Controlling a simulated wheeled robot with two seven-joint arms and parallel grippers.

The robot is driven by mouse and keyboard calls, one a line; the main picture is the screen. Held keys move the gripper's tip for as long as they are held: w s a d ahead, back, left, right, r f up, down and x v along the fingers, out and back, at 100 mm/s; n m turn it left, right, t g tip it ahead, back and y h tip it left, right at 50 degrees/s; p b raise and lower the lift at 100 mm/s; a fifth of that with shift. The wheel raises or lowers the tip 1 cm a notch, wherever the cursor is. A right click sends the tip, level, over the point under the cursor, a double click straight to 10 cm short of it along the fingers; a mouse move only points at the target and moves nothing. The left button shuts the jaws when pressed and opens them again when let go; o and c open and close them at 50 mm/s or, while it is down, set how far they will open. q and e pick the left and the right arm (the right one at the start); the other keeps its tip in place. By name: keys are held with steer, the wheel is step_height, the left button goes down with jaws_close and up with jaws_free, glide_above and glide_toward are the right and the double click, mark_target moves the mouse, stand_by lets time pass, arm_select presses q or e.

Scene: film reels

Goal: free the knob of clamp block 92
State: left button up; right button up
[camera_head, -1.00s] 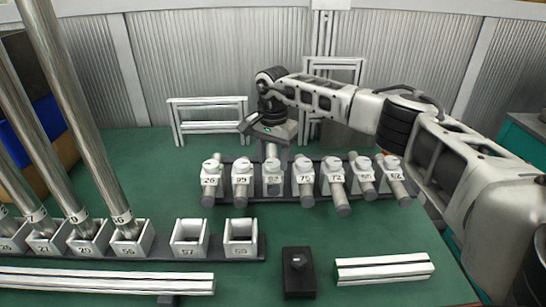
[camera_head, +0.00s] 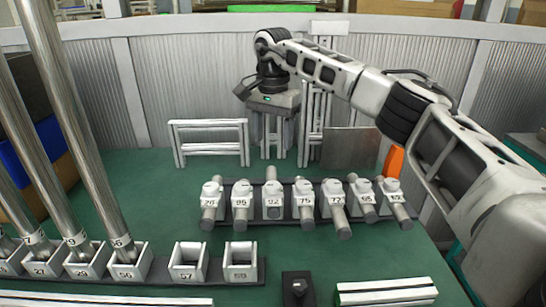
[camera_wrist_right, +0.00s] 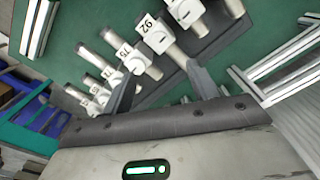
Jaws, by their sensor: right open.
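Clamp block 92 (camera_head: 273,212) stands third from the left in a row of white numbered blocks. Its round knob (camera_head: 272,187) is on top, and a grey rod (camera_head: 271,172) shows behind it; no rod end sticks out in front, unlike on its neighbours. In the right wrist view its label 92 (camera_wrist_right: 147,22) shows at the top. My right gripper (camera_head: 273,132) is above and behind block 92, clear of it. In the wrist view its two fingers (camera_wrist_right: 159,72) are spread apart with nothing between them. My left gripper is out of view.
Block 95 (camera_head: 240,201) and block 75 (camera_head: 304,201) stand close on either side. Tall metal tubes (camera_head: 77,120) rise from a rack of numbered sockets at left. A black box (camera_head: 297,290) and white rail (camera_head: 385,291) lie in front. White frames (camera_head: 209,149) stand behind.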

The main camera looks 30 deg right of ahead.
steer(key=shift+r, duration=1.7)
steer(key=shift+f, duration=0.1)
